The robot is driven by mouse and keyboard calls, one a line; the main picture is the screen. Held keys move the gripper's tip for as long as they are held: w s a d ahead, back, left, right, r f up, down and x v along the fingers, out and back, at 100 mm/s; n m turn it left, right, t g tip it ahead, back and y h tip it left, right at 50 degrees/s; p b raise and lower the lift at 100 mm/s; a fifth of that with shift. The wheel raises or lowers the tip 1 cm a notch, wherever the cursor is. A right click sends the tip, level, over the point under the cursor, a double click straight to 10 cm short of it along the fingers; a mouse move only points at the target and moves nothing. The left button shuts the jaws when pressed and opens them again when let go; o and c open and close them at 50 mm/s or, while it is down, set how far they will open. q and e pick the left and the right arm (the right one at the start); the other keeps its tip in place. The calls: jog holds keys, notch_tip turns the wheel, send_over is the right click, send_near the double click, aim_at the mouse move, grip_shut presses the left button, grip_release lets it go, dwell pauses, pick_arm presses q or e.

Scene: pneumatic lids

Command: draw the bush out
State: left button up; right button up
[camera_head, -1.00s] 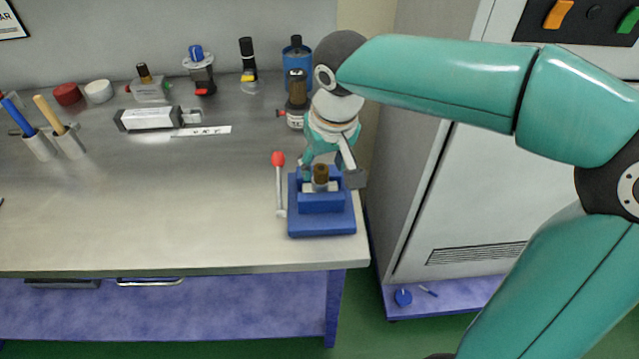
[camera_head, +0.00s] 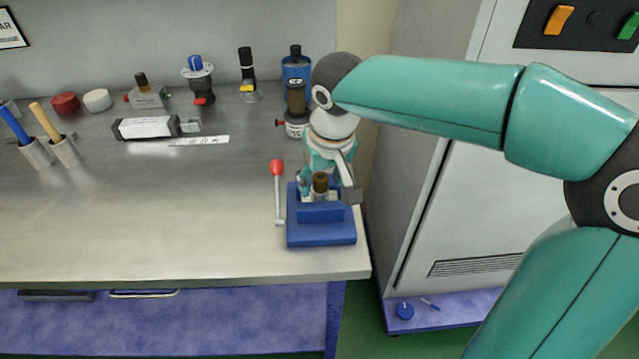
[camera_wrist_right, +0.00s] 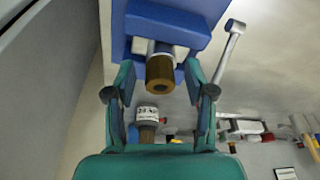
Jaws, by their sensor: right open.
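The bush (camera_head: 320,183) is a short brown cylinder with a hole in its end. It stands upright in a pale seat in the blue fixture (camera_head: 321,238) near the bench's right front corner. In the right wrist view the bush (camera_wrist_right: 160,72) shows between the fingers of my right gripper (camera_wrist_right: 158,84). The fingers are apart, with a gap on both sides of the bush. In the head view my right gripper (camera_head: 326,186) is just behind and around the fixture's top, partly hiding it. My left gripper is in neither view.
A red-knobbed lever (camera_head: 277,190) stands left of the fixture. A grey-white block (camera_head: 148,127) and a label strip (camera_head: 200,140) lie left. The bench (camera_head: 150,220) is clear in front.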

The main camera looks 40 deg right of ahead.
aim_at(320, 176)
grip_shut()
jog(key=shift+r, duration=0.1)
jog(key=shift+r+p, duration=1.35)
jog(key=shift+r, duration=0.15)
jog(key=shift+r, duration=0.15)
jog(key=shift+r+p, duration=2.1)
jog(key=shift+r, duration=0.3)
